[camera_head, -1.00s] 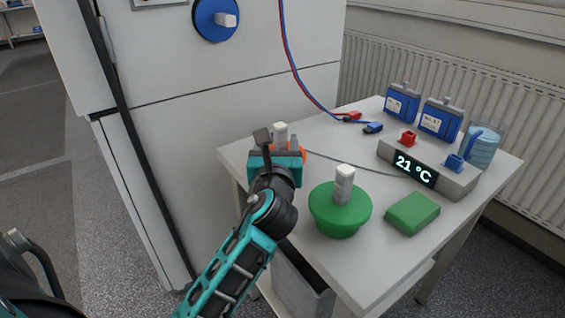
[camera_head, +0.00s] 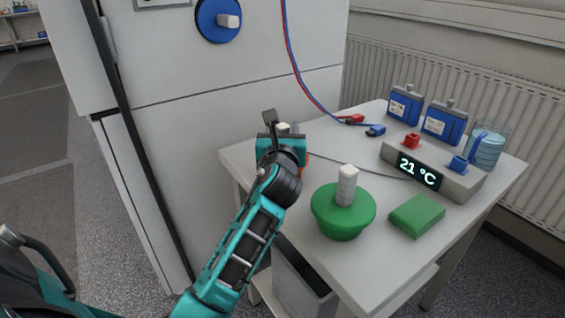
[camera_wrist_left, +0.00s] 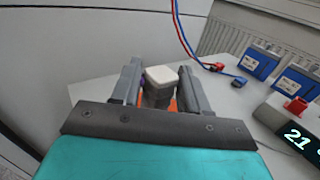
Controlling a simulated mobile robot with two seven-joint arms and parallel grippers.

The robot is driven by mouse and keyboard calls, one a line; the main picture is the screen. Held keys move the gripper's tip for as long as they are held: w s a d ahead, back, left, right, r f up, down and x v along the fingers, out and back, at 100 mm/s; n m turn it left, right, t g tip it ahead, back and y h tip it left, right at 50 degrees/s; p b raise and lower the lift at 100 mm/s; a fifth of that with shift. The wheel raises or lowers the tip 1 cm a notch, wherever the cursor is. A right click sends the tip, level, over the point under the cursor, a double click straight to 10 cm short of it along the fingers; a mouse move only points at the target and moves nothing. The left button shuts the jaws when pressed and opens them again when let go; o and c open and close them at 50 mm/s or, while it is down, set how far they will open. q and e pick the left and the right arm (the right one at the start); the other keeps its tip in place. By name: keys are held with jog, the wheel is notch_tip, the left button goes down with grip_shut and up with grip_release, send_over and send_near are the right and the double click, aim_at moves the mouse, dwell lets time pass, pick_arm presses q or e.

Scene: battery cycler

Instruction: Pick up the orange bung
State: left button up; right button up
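The orange bung (camera_head: 305,161) stands on the near left part of the white table, mostly hidden behind my left gripper (camera_head: 283,131). Its pale grip shows above the gripper. In the left wrist view, the bung's pale square-topped grip (camera_wrist_left: 160,76) stands between the two grey fingers of my left gripper (camera_wrist_left: 160,88). A little orange shows between the grip and the right finger, so the fingers look open around it. The fingertips' contact with the bung is hidden. My right gripper is not in view.
A green bung (camera_head: 342,212) with a pale grip and a green block (camera_head: 417,216) are to the right. A grey unit (camera_head: 433,176) reading 21 °C, blue bottles (camera_head: 443,122) and a beaker (camera_head: 487,150) stand farther back. Red and blue leads (camera_head: 310,95) hang behind.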

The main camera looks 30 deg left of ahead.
pick_arm(q)
grip_shut()
jog(key=shift+r, duration=0.2)
notch_tip(320, 180, up, 9)
jog(key=p, duration=0.4)
jog(key=shift+f, duration=0.15)
notch_tip(320, 180, up, 16)
jog(key=p, duration=1)
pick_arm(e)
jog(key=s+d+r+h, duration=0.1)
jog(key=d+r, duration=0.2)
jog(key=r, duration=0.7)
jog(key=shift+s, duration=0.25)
